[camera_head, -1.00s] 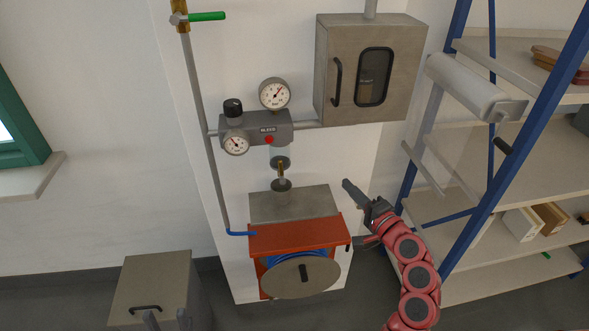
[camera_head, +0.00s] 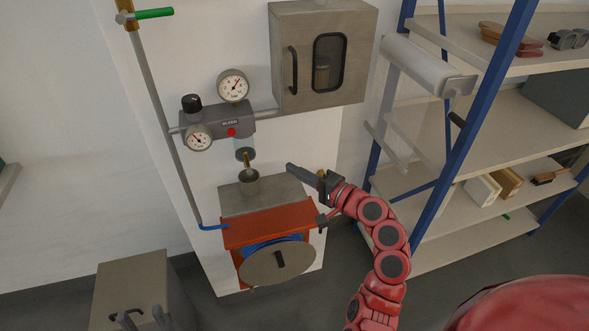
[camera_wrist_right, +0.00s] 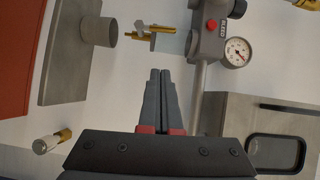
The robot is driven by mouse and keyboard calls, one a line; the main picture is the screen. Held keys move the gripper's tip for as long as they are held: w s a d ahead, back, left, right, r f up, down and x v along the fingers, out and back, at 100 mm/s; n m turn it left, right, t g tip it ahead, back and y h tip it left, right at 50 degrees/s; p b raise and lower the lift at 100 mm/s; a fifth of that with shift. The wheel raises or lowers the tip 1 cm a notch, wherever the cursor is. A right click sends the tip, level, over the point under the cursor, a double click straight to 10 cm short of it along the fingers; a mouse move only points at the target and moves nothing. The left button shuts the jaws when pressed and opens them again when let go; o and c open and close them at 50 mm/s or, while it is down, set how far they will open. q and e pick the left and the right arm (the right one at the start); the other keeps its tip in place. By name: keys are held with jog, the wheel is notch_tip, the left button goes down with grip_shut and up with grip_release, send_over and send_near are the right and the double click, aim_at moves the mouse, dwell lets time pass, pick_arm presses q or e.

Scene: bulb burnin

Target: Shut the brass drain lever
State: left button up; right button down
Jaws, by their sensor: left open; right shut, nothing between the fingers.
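The brass drain (camera_head: 248,161) hangs under the clear bowl of the grey regulator unit (camera_head: 222,124), above a small grey cup (camera_head: 249,183). In the right wrist view the brass drain (camera_wrist_right: 141,28) is at the top centre, with a small lever-like piece (camera_wrist_right: 152,41) across it. Which way the lever is set is hard to tell. My right gripper (camera_head: 290,167) is shut and empty, to the right of the drain and apart from it; its closed fingertips (camera_wrist_right: 159,74) point toward it in the wrist view. My left gripper (camera_head: 141,319) is open, low at the left edge area.
A grey cabinet (camera_head: 285,97) with a window hangs above right of the drain. An orange hose-reel stand (camera_head: 268,222) is below. A pressure gauge (camera_wrist_right: 237,52) is close to the drain. A blue-framed shelf (camera_head: 444,170) stands right; a grey box (camera_head: 125,275) stands low left.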

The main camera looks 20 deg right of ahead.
aim_at(249, 156)
jog(key=p+x, duration=0.1)
jog(key=x, duration=0.2)
jog(key=a+p+x, duration=0.1)
jog(key=x, duration=0.2)
jog(key=s+p+x, duration=0.1)
jog(key=x, duration=0.2)
jog(key=shift+s+a, duration=0.1)
jog(key=shift+a, duration=0.3)
jog(key=shift+a+p, duration=0.4)
jog(key=shift+a, duration=0.05)
jog(key=shift+f, duration=0.1)
